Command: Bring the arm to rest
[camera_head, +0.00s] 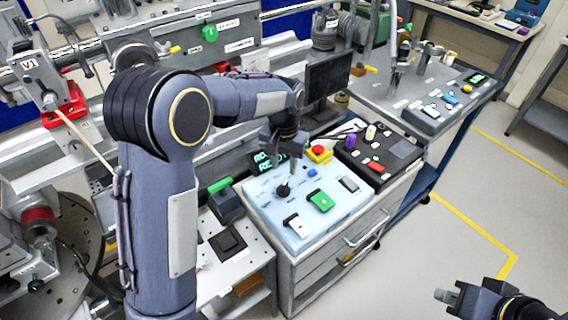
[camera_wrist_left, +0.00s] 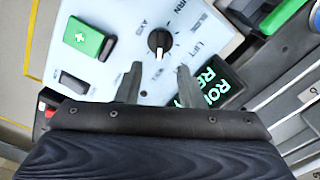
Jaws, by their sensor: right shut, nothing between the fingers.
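My left arm comes in from the left in the head view, and its gripper (camera_head: 292,168) points down over the pale blue control panel (camera_head: 262,207). In the left wrist view the two fingers of the left gripper (camera_wrist_left: 158,72) stand apart with only the panel seen between them. A black rotary knob (camera_wrist_left: 160,43) lies just beyond the fingertips; it also shows in the head view (camera_head: 283,191). The fingers look clear of it. My right gripper (camera_head: 449,298) is at the lower right in the head view, shut and empty, over the floor.
The panel carries a green switch (camera_head: 320,201), a white switch (camera_head: 291,222) and a red emergency button (camera_head: 319,150). A lit display (camera_wrist_left: 214,87) stands at its edge. A dark monitor (camera_head: 327,85) is behind. A second bench (camera_head: 385,93) stands further right. The floor (camera_head: 440,240) at right is free.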

